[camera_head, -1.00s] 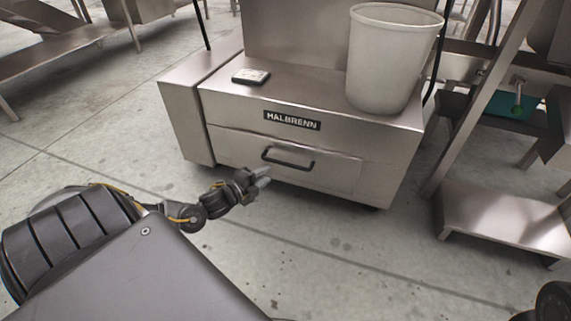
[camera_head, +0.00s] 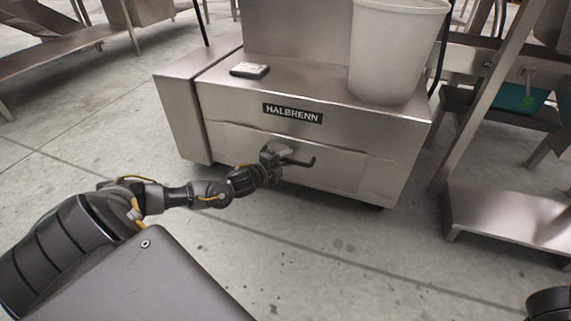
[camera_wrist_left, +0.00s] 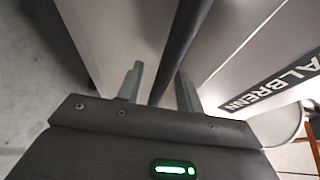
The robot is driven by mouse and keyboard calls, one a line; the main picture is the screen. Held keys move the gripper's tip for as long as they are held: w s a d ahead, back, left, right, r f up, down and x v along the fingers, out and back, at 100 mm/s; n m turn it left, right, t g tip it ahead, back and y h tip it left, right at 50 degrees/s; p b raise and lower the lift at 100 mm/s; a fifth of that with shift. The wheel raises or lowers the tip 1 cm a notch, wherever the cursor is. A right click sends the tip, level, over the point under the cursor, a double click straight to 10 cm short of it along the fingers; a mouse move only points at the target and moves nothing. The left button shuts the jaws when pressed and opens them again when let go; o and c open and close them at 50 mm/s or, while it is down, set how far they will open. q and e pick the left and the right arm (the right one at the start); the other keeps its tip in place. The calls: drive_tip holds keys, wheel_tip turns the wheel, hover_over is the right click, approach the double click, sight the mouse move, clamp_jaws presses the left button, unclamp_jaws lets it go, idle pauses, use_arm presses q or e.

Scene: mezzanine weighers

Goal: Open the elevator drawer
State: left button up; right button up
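The drawer (camera_head: 335,173) is a flat steel front low in the cabinet marked HALBRENN, and it looks flush with it. Its dark bar handle (camera_head: 305,163) shows to the right of my left gripper (camera_head: 277,152), which covers the handle's left part. In the left wrist view, the handle (camera_wrist_left: 183,40) runs between the two fingers of my left gripper (camera_wrist_left: 159,88). The fingers stand apart, with a gap visible beside the bar, so the gripper is open around it.
On the cabinet top (camera_head: 310,88) stand a large pale bin (camera_head: 392,55) and a small dark-edged device (camera_head: 249,70). A steel step frame (camera_head: 505,210) stands to the right. The floor (camera_head: 330,250) in front of the drawer is clear.

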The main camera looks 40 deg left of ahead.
use_arm(q)
drive_tip(key=shift+c, duration=0.2)
clamp_jaws()
